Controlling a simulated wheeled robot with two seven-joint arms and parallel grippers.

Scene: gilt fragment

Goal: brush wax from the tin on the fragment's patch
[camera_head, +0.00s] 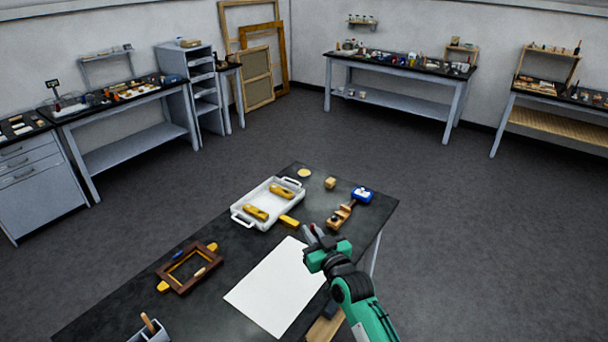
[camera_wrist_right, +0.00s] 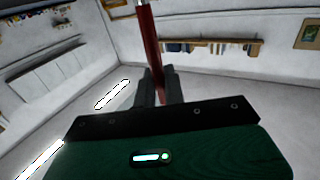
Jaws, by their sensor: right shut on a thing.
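My right gripper (camera_head: 316,240) is above the far right part of the white sheet, shut on a slim thing. In the right wrist view it is a dark red handle (camera_wrist_right: 149,45), upright between the fingers (camera_wrist_right: 157,88); its bristles cannot be made out. A small round pale-yellow thing (camera_head: 304,173), probably the wax tin, is at the table's far end, apart from the gripper. One gilt piece (camera_head: 289,221) lies beside the white tray; two more gilt pieces (camera_head: 256,212) lie in it. No patch can be made out on them. My left gripper is out of view.
The white tray (camera_head: 236,210) stands on the dark table (camera_head: 215,234). A wooden clamp-like thing (camera_head: 340,216), a blue item (camera_head: 362,194) and a small block (camera_head: 330,182) are at right. A brown frame (camera_head: 187,268) lies left of the white sheet (camera_head: 270,290).

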